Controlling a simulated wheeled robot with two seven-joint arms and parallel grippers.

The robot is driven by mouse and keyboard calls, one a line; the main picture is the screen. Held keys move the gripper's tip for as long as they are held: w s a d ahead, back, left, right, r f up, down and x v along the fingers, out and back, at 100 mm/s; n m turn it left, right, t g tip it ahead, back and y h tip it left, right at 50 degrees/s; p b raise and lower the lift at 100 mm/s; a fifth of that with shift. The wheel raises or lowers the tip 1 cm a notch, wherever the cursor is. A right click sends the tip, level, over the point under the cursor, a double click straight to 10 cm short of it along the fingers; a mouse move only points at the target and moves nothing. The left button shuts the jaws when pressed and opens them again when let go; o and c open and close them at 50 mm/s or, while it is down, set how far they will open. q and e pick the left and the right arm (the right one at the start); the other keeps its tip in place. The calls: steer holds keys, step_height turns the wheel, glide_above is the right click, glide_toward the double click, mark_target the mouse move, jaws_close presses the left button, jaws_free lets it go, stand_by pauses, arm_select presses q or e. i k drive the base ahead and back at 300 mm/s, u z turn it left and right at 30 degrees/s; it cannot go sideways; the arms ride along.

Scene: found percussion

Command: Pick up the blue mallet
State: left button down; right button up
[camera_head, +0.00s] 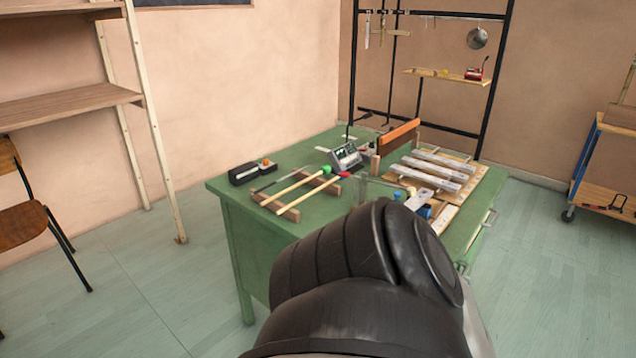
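I cannot clearly make out a blue mallet. On the green desk (232,205), mallets lie across two wooden rests, one with a green head (327,169) and one with a red head (346,174). A thin dark stick lies beside them, its head unclear. A small blue object (425,211) sits at the desk's near right, partly hidden by my dark arm link; I cannot tell what it is. Neither gripper shows. My arm link fills the lower middle and hides the desk's near edge.
A black box (243,173) and a grey device (346,157) stand on the desk. Metal bars (432,173) lie on a wooden frame at right, near an upright orange-brown board (398,137). A shelf unit (70,105) and chair (22,222) stand left; a wheeled cart (585,165) stands right.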

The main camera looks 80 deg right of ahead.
mark_target(281, 211)
steer(key=z, duration=2.2)
